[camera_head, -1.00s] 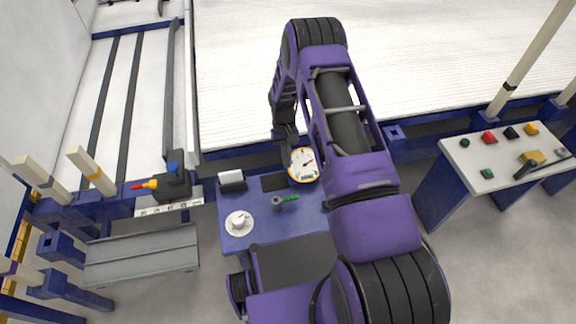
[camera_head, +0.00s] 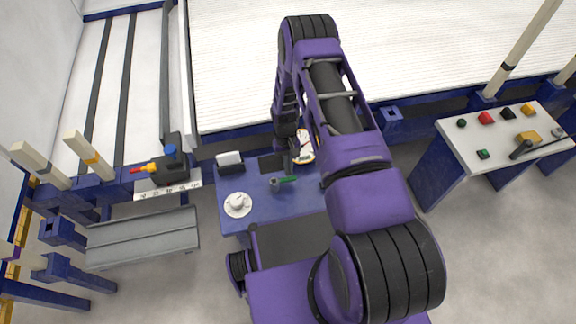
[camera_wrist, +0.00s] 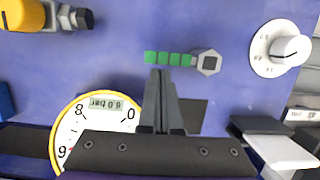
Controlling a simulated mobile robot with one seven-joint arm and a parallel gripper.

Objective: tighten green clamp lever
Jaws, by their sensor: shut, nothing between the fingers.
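The green clamp lever (camera_wrist: 168,58) shows in the wrist view as a green ridged handle pointing left from a grey hexagonal nut (camera_wrist: 207,62). In the head view the lever (camera_head: 287,180) lies on the blue panel, with its nut (camera_head: 274,183) at its left end. My gripper (camera_wrist: 160,76) is shut and empty, its fingertips just below the handle in the wrist view. I cannot tell whether they touch it. In the head view my gripper (camera_head: 299,160) is above the lever, in front of the gauge, and its tips are hard to make out.
The blue panel (camera_head: 265,210) also holds a round yellow-rimmed gauge (camera_wrist: 56,137), a white dial (camera_wrist: 268,63) and a yellow fitting (camera_wrist: 22,15). A white-topped box (camera_head: 229,162) is at the panel's left edge. A button table (camera_head: 480,178) stands to the right.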

